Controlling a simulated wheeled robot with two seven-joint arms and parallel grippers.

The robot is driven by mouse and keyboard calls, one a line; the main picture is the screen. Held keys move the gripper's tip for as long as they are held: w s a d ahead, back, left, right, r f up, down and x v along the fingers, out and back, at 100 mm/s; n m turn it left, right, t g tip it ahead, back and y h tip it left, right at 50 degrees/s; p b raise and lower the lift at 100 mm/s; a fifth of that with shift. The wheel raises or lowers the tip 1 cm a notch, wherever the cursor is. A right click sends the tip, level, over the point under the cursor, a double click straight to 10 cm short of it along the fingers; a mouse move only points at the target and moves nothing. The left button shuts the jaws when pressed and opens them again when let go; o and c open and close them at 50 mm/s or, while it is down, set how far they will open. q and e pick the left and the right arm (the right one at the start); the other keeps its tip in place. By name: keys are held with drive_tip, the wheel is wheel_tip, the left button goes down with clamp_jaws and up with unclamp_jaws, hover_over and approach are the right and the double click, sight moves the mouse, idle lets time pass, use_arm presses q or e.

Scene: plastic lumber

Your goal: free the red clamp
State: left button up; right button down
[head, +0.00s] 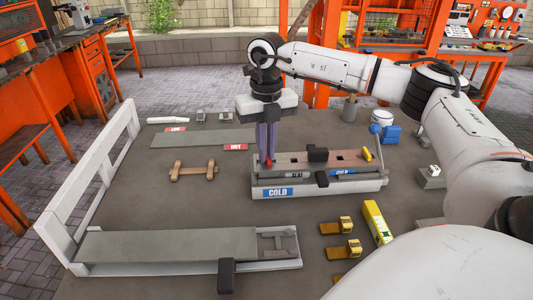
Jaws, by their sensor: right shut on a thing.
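My right gripper (268,152) points straight down at the left end of a grey fixture (360,188) with a blue COLD label. It is shut on a small red part, which looks like the red clamp (268,163). The fingers hide most of the clamp, so I cannot tell whether it still touches the fixture. A brown plank (345,156) lies along the fixture top, with a black block (318,154) on it and a yellow clamp (367,154) at its right end. My left gripper is not in view.
A grey plate (200,138) with red HOT labels lies behind. A wooden piece (193,171) rests left of the fixture. A long white-framed tray (180,246) lies in front. A white rail (95,190) bounds the left.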

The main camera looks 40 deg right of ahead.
drive_tip(key=shift+n, duration=0.9)
drive_tip(key=n+p, duration=0.1)
drive_tip(key=n, duration=0.1)
drive_tip(key=shift+r+n, duration=0.1)
drive_tip(key=shift+n, duration=1.3)
drive_tip(key=shift+p, duration=0.3)
drive_tip(key=shift+n+p, duration=0.3)
drive_tip(key=shift+n, duration=2.2)
